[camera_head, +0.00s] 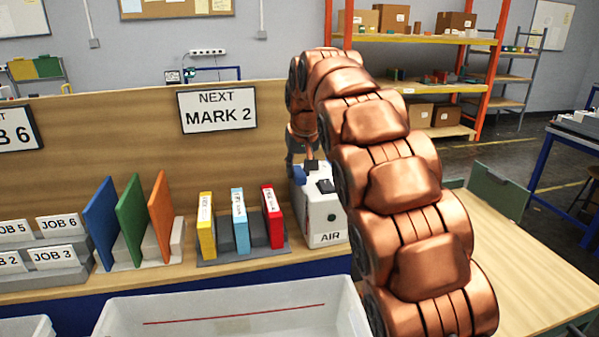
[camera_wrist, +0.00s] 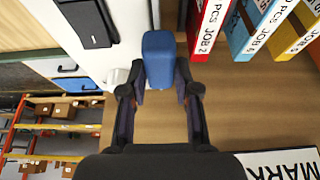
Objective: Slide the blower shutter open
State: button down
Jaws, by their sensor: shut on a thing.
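The blower is a white box (camera_head: 327,220) labelled AIR, at the right end of the bench row, partly behind my arm in the head view. Its white casing also shows at the top of the wrist view (camera_wrist: 125,50). A blue block, which looks like the shutter's handle (camera_wrist: 160,58), sticks out from the casing; it also shows in the head view (camera_head: 299,174). My gripper (camera_wrist: 160,94) is shut on this blue block, with one finger on each side. A black part (camera_wrist: 88,20) sits on the casing beside it. The shutter's opening cannot be made out.
Red, blue and yellow job binders (camera_head: 238,222) stand just left of the blower, close to my gripper. Coloured panels (camera_head: 130,222) stand farther left. A white bin (camera_head: 225,312) is in front. A NEXT MARK 2 sign (camera_head: 217,108) hangs on the back board.

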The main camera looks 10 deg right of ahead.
notch_tip(320, 180, up, 9)
jog(key=p, duration=0.3)
jog(key=c, duration=0.8)
grip_release()
jog(key=shift+c, duration=0.2)
jog(key=shift+r, duration=0.1)
jog(key=s+r, duration=0.4)
jog(key=s, duration=1)
jog(key=shift+r, duration=0.2)
dwell(0.7)
